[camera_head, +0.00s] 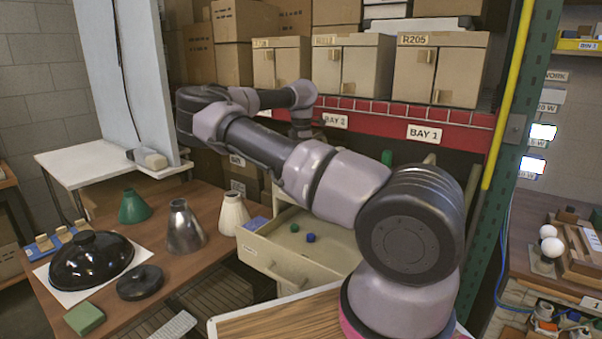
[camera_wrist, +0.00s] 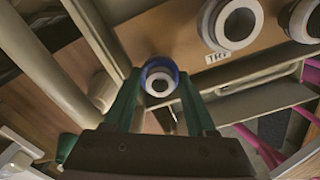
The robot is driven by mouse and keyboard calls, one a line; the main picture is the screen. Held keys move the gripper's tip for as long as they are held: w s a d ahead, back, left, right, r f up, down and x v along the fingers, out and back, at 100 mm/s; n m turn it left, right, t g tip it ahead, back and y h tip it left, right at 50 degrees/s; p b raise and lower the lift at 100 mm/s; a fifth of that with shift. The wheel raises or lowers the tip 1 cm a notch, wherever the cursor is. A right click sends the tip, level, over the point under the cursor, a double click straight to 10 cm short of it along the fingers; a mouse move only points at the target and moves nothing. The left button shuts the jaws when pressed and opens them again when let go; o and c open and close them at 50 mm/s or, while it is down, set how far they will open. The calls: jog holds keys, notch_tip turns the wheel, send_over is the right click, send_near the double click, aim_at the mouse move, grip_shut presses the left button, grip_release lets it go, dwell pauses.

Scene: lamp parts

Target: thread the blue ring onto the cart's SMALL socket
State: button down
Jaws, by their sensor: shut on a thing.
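In the wrist view, my gripper (camera_wrist: 161,84) has its two green fingers closed on the sides of the blue ring (camera_wrist: 159,63). A pale round socket (camera_wrist: 152,77) with a dark hole shows through the ring, roughly centred in it. I cannot tell whether the ring is around this socket or still above it. A larger pale socket (camera_wrist: 210,27) stands to the upper right, beside a label that seems to read TRY. In the head view my gripper end is small and mostly hidden, and the ring cannot be made out.
In the head view an open drawer (camera_head: 262,258) holds small green and blue things. Lamp shades (camera_head: 185,230) stand on the brown table.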

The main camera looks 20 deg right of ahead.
jog(key=m, duration=0.4)
jog(key=shift+s+d+f+m, duration=0.2)
jog(key=shift+f+m, duration=0.1)
jog(key=shift+m, duration=0.1)
jog(key=shift+w+a+m, duration=0.1)
jog(key=shift+a+m, duration=0.05)
jog(key=shift+m, duration=0.65)
jog(key=shift+c, duration=1.7)
grip_release()
jog(key=shift+r, duration=0.15)
jog(key=shift+w, duration=0.1)
